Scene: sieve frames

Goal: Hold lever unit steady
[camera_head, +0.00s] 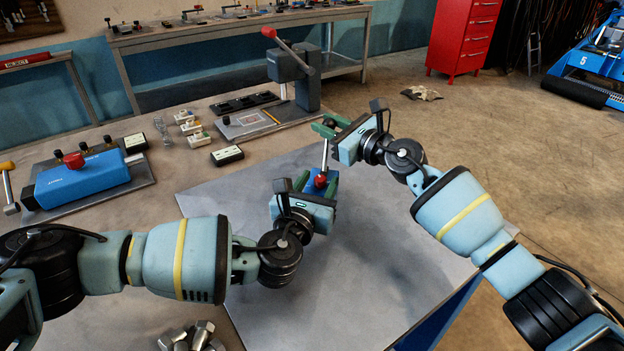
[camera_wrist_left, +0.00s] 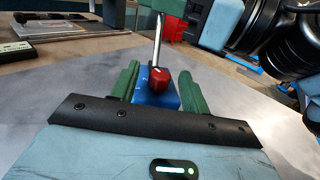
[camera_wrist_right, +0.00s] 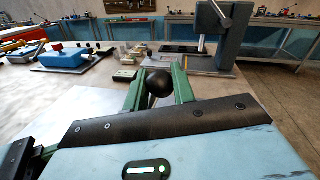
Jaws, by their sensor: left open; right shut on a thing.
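The lever unit has a blue base (camera_wrist_left: 153,97), a red collar (camera_wrist_left: 158,80) and a metal rod rising from it. It stands on the grey sheet on the bench; its collar also shows in the head view (camera_head: 320,181). My left gripper (camera_head: 306,182) is open, its green fingers on either side of the blue base; I cannot tell whether they touch it. My right gripper (camera_head: 328,126) is above and shut on the black ball knob (camera_wrist_right: 158,82) at the rod's top. The rod (camera_head: 325,155) leans slightly. The base is partly hidden by my left gripper.
The grey sheet (camera_head: 390,285) is clear around the unit. A lever press (camera_head: 292,70) stands behind it. A blue box (camera_head: 85,180) on a plate, small blocks and a hammer (camera_head: 8,185) lie left. Large bolts (camera_head: 195,337) lie at the front, near my left arm.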

